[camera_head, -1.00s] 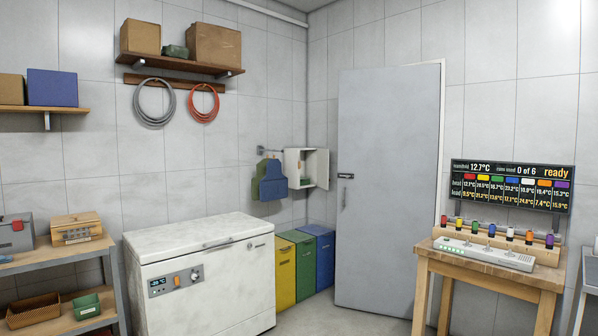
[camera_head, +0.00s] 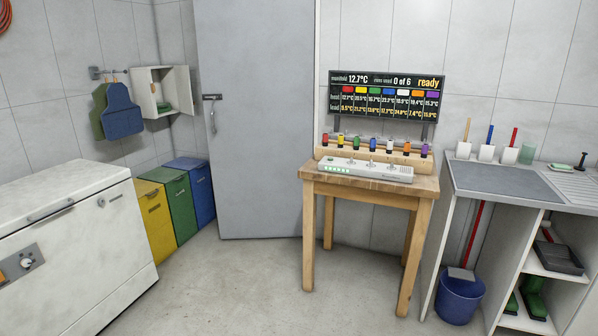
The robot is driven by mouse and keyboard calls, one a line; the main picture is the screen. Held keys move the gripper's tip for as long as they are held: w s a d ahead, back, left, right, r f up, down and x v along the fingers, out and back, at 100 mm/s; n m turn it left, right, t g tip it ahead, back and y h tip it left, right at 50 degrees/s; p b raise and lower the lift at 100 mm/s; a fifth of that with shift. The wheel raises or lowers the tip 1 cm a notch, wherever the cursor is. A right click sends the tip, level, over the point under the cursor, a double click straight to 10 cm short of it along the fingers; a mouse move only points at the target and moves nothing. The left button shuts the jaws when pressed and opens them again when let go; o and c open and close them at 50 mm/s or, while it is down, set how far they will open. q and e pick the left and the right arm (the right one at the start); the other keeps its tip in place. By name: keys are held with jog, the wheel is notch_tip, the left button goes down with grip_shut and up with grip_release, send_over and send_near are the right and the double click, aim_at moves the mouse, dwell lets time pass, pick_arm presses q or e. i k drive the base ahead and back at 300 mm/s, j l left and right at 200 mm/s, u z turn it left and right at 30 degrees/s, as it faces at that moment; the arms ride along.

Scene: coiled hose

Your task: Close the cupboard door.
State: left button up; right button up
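A small white wall cupboard (camera_head: 150,92) hangs in the left part of the head view, near the room corner. Its door (camera_head: 183,88) stands open, swung out to the right, and the inside shows. A green item (camera_head: 163,107) lies at the bottom of the cupboard. Neither of my grippers is in view.
Blue and green aprons (camera_head: 122,112) hang left of the cupboard. Yellow, green and blue bins (camera_head: 178,205) stand below it, beside a white chest freezer (camera_head: 75,225). A wooden table (camera_head: 372,190) with a control box stands right of the grey door (camera_head: 255,120). The floor between is clear.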

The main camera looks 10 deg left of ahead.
aim_at(186, 103)
jog(key=i+j, duration=0.4)
jog(key=i+j+z, duration=0.15)
jog(key=i+j, duration=0.75)
jog(key=i+j+z, duration=0.1)
jog(key=i+j, duration=0.35)
jog(key=i+j+z, duration=0.1)
jog(key=i+j, duration=0.3)
jog(key=j, duration=0.15)
jog(key=i+j, duration=0.4)
jog(key=i+j+z, duration=0.1)
jog(key=i+j, duration=0.25)
jog(key=j, duration=0.3)
